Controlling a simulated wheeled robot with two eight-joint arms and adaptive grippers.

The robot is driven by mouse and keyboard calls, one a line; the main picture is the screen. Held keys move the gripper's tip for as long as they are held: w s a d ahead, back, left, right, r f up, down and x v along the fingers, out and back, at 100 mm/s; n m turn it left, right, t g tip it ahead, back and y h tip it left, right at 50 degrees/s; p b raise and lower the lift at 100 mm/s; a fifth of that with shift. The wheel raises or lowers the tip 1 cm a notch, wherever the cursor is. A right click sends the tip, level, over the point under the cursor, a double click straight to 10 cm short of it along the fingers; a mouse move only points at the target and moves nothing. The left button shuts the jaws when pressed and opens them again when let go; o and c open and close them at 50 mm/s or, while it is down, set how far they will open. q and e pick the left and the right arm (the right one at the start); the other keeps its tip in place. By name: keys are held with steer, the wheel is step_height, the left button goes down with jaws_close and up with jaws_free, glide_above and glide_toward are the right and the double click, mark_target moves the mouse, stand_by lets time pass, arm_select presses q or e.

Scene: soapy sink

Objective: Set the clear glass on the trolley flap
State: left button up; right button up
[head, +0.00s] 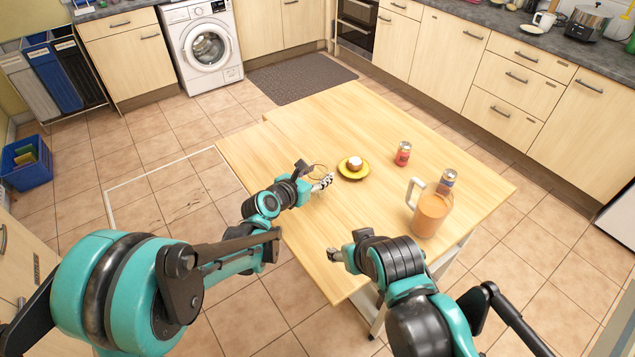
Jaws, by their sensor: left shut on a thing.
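My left gripper (316,175) is low over the left part of the wooden trolley top (350,115). It is shut on the clear glass (318,168), which shows only as a faint rim and thin outline between the fingers. I cannot tell whether the glass touches the wood. The trolley flap (243,150) appears to be the strip along the left side of the top, and its near part lies behind my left arm. My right gripper (335,256) is over the near end of the trolley, apart from the glass; its fingers are too small to judge.
Just right of the glass is a yellow saucer (343,173) with a round white and brown thing on it. A red can (403,153), another can (447,180) and a jug of orange-brown liquid (431,214) stand further right. The far part of the top is bare.

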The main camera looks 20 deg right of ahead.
arm_select(q)
step_height(320, 180, down, 2)
steer(key=shift+f+b, duration=0.2)
steer(key=shift+b, duration=0.1)
steer(key=shift+r, duration=0.15)
arm_select(e)
steer(key=shift+f, duration=0.55)
arm_select(q)
steer(key=o, duration=1.3)
arm_select(e)
steer(key=shift+f, duration=0.1)
